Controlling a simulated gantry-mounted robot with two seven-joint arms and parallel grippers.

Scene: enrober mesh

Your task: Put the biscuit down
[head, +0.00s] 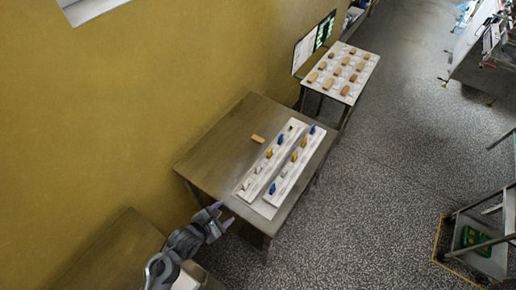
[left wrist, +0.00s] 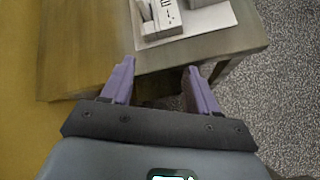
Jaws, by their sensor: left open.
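A tan biscuit (head: 258,139) lies flat on the bare left part of the brown table (head: 215,150) in the head view, clear of the white strips. My left gripper (head: 222,214) is at the near left edge of this table, well apart from the biscuit. In the left wrist view its two purple fingers (left wrist: 159,67) are spread with nothing between them, and the table edge lies just beyond. The biscuit does not show in the left wrist view. My right gripper does not show.
Two white strips (head: 248,187) with blue, orange and pale pieces lie on the table's right part; a strip end (left wrist: 170,22) shows in the wrist view. Behind stands a white-topped table (head: 368,59) with several biscuits. A cart (head: 470,235) stands at right. Floor between is clear.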

